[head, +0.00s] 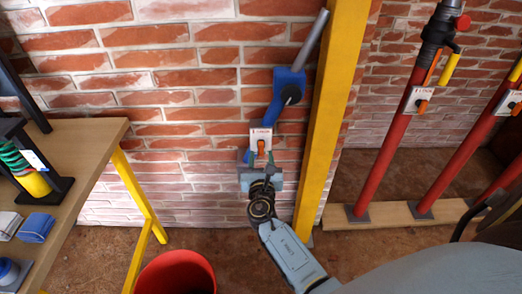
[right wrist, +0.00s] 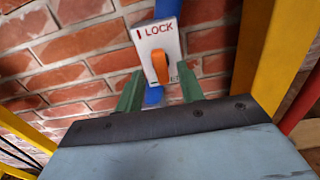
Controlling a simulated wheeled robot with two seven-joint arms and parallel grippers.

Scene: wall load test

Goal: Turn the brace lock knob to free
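A blue brace (head: 288,88) with a grey tube leans on the brick wall. Its white lock plate (head: 261,132) reads LOCK at the top; lower lettering is mostly hidden in the right wrist view. The orange lock knob (head: 261,146) on the plate shows close up in the right wrist view (right wrist: 159,70), its long side roughly upright and slightly tilted. My right gripper (head: 260,157) is open. Its green fingers (right wrist: 159,78) stand apart, one on each side just below the knob; I cannot tell whether they touch it. My left gripper is not in view.
A yellow post (head: 332,110) stands close to the right of the brace. Red braces (head: 390,140) with similar lock plates stand further right. A wooden table (head: 85,150) with yellow legs is at left. A red bucket (head: 176,274) is on the floor.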

